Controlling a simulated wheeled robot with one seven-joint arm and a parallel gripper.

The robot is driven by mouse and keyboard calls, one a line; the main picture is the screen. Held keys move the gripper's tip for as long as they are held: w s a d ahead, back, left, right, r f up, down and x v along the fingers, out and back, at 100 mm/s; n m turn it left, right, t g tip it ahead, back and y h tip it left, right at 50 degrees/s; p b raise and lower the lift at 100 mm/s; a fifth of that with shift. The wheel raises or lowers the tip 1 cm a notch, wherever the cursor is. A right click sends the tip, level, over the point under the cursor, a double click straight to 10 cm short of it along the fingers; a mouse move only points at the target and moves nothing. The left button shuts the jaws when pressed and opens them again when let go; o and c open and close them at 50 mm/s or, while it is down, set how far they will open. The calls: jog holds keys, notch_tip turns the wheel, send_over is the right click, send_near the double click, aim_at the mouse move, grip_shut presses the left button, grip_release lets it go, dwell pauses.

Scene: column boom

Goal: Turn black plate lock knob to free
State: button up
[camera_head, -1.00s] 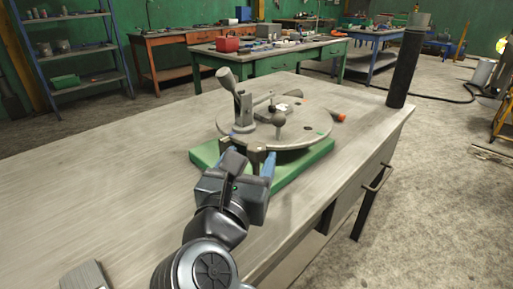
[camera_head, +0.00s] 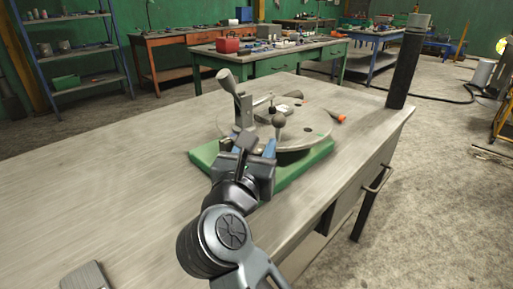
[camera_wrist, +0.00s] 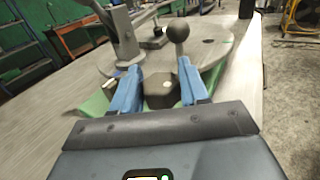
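A round grey plate (camera_head: 312,121) sits on a green base (camera_head: 205,156) on the workbench. A grey lever (camera_head: 229,84) on an upright post stands at its left. A ball-ended lever (camera_head: 279,121) rises near its front, and a small black knob (camera_head: 271,107) stands farther back; it also shows in the wrist view (camera_wrist: 155,40). My gripper (camera_head: 256,146) is at the plate's front edge. In the wrist view, its blue fingers (camera_wrist: 161,68) are apart, with a dark block (camera_wrist: 160,95) at the plate edge showing between them. I cannot tell which dark part is the lock knob, nor see finger contact.
An orange-handled tool (camera_head: 342,119) lies by the plate's right side. A black column (camera_head: 405,70) stands at the bench's far right corner. The left part of the workbench (camera_head: 110,165) is mostly clear; a grey object (camera_head: 84,277) lies at its front.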

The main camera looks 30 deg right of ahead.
jog(key=c, duration=0.4)
jog(key=n+y+p, duration=0.1)
jog(key=t+y+p, duration=0.1)
jog(key=p, duration=0.1)
jog(key=shift+r+n+t, duration=0.25)
jog(key=shift+n+t, duration=0.05)
jog(key=shift+n, duration=0.1)
jog(key=shift+f+n+t+y+p, duration=0.2)
jog(key=shift+n+t+y+p, duration=0.35)
jog(key=shift+y+p, duration=0.4)
jog(key=o, duration=0.9)
jog(key=shift+b+v, duration=0.45)
jog(key=shift+v, duration=3.5)
